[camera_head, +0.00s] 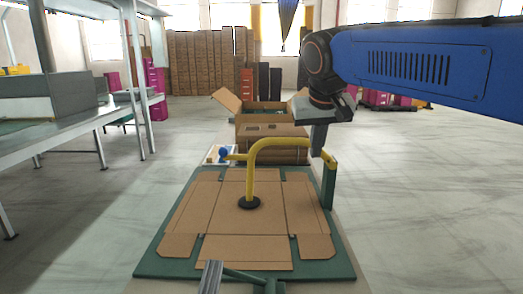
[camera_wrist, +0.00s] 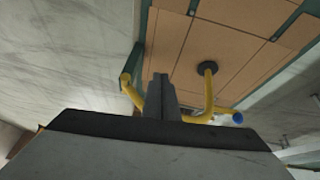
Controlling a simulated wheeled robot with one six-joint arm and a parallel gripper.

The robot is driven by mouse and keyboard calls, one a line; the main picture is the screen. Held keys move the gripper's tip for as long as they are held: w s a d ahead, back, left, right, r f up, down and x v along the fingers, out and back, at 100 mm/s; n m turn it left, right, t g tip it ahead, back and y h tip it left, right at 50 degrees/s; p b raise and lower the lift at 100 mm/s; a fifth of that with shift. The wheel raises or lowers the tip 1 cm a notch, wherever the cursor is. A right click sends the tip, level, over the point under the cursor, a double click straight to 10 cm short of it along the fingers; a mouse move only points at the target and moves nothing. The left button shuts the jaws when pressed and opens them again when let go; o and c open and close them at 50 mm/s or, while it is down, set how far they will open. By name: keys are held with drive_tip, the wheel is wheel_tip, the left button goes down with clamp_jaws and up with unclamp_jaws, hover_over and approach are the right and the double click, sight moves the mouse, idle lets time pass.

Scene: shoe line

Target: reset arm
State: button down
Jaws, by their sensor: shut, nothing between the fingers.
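My gripper (camera_head: 318,142) hangs below my blue arm at the right of the head view, with its fingers pointing down. It is shut and empty. In the wrist view its fingers (camera_wrist: 161,88) are pressed together above the dark gripper body. The gripper is near the right end of a bent yellow pipe (camera_head: 290,142), which also shows in the wrist view (camera_wrist: 209,95). I cannot tell whether they touch.
A flat brown cardboard sheet (camera_head: 215,205) lies on a green board (camera_head: 160,268) under the pipe. An open cardboard box (camera_head: 255,108) stands behind it. A grey workbench (camera_head: 60,130) stands at the left.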

drive_tip(key=s+d+f, duration=0.7)
drive_tip(key=s+f, duration=0.5)
drive_tip(key=s+d+f, duration=0.8)
drive_tip(key=s+f, duration=0.5)
drive_tip(key=shift+s+f+m+g+y, duration=0.2)
drive_tip(key=shift+s+m+g+y, duration=0.1)
drive_tip(key=shift+m, duration=0.1)
